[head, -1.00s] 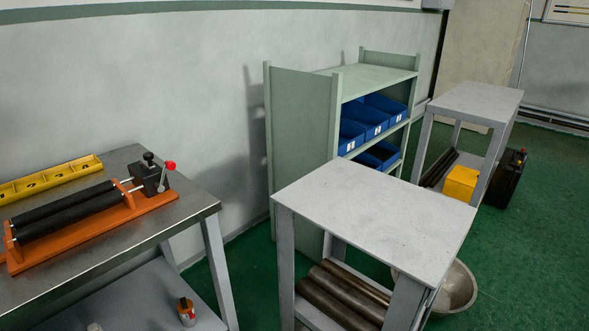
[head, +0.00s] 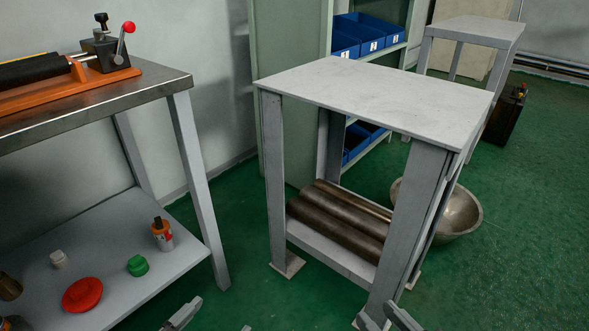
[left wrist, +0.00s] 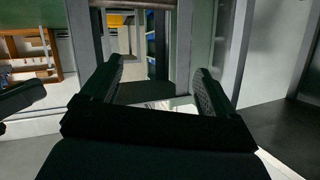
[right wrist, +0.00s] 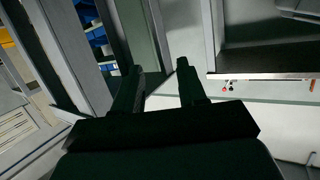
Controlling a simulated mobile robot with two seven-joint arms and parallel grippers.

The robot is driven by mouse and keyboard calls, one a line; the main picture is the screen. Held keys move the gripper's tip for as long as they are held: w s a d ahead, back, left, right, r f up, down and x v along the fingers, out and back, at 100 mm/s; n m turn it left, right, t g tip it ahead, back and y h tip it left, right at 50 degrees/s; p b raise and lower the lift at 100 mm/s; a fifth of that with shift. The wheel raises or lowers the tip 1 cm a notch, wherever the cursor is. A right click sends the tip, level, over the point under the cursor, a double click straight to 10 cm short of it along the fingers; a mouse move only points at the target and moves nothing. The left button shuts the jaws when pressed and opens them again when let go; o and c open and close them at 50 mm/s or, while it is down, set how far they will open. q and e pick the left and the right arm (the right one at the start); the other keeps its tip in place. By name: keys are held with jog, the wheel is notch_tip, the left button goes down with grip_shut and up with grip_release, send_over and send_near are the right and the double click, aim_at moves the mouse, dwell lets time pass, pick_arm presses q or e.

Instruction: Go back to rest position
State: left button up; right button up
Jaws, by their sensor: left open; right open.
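My right gripper (head: 386,319) shows at the bottom edge of the head view, in front of the small grey table (head: 375,95); only its fingertips are in the picture. In the right wrist view its two fingers (right wrist: 160,76) stand apart with nothing between them. My left gripper (head: 214,321) barely shows at the bottom edge, left of the right one. In the left wrist view its fingers (left wrist: 160,80) are spread and empty. Neither gripper is seen touching anything.
A workbench (head: 150,92) with an orange pipe vise (head: 75,80) stands left. Its lower shelf (head: 120,260) holds a red disc, a green cap and a bottle (head: 162,234). Pipes (head: 340,220) lie under the small table, beside a metal bowl (head: 455,215). Green floor between is clear.

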pick_arm(q)
jog(key=s+a+r+n+g+y+p, duration=0.1)
jog(key=r+p, duration=0.8)
jog(key=p, duration=0.9)
jog(key=s+a+r+n+g+y+p, duration=0.1)
jog(key=s+a+r+n+p, duration=0.2)
jog(key=p, duration=1.5)
jog(key=s+a+r, duration=0.1)
jog(key=a+r, duration=0.2)
jog(key=r, duration=0.3)
jog(key=shift+s+a+r+g+y, duration=0.25)
jog(key=shift+s+r+g+y, duration=0.05)
jog(key=shift+s+r+y, duration=0.1)
pick_arm(e)
jog(key=s+d+r+g+h, duration=0.1)
jog(key=s+d+r, duration=0.1)
jog(key=r, duration=0.5)
jog(key=s+d+r+m+g+h, duration=0.1)
jog(key=s+d+r+g+h, duration=0.1)
jog(key=d+r, duration=0.3)
notch_tip(320, 180, up, 3)
jog(key=shift+s+d+f+m+h, duration=0.1)
jog(key=shift+s+d+m+h, duration=0.05)
jog(key=shift+m+h, duration=0.15)
